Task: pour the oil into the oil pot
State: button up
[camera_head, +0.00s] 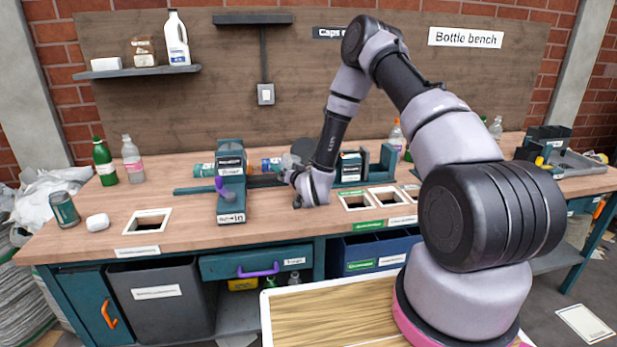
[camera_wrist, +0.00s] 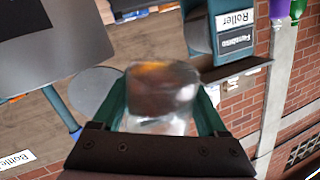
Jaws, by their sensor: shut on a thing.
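My gripper (camera_head: 290,178) is low over the middle of the bench, beside the teal roller unit. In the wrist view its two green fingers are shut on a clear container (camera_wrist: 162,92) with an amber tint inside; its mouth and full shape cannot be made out. In the head view the held container cannot be told apart clearly from the things around the gripper. I cannot tell for sure which thing is the oil pot. A grey round disc (camera_wrist: 97,92) shows beside the fingers.
The teal roller unit (camera_head: 231,185) stands left of my gripper. Square openings (camera_head: 149,221) are cut in the bench top (camera_head: 100,245). A green bottle (camera_head: 104,163), a clear bottle (camera_head: 132,160) and a can (camera_head: 63,209) stand at the left. A shelf (camera_head: 130,73) holds a white jug (camera_head: 177,42).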

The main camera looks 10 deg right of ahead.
aim_at(291, 161)
jog(key=shift+w+d+r+m+g+y, duration=0.15)
jog(key=shift+d+r+m+g+y, duration=0.15)
jog(key=shift+m, duration=0.75)
jog(key=shift+w+d+r+m+g+y, duration=0.15)
jog(key=shift+d+r+m+g, duration=0.25)
jog(key=shift+m, duration=0.7)
jog(key=shift+w+d+r+m+g+y, duration=0.15)
jog(key=shift+d+r+m+y, duration=0.2)
jog(key=shift+m, duration=0.7)
jog(key=shift+a+r+m, duration=0.15)
jog(key=shift+r+m, duration=0.1)
jog(key=shift+m, duration=0.05)
jog(key=shift+w+d+f+m+g+y, duration=0.1)
jog(key=shift+f+m+g+y, duration=0.15)
jog(key=shift+m, duration=0.45)
jog(key=shift+d+f+m+y, duration=0.15)
jog(key=shift+f+m, duration=0.2)
jog(key=shift+m, duration=0.35)
jog(key=shift+d+r+m, duration=0.1)
jog(key=shift+r+m, duration=0.25)
jog(key=shift+m, duration=0.35)
jog(key=shift+w+d+f+y, duration=0.1)
jog(key=shift+f+y, duration=0.05)
jog(key=shift+y, duration=0.15)
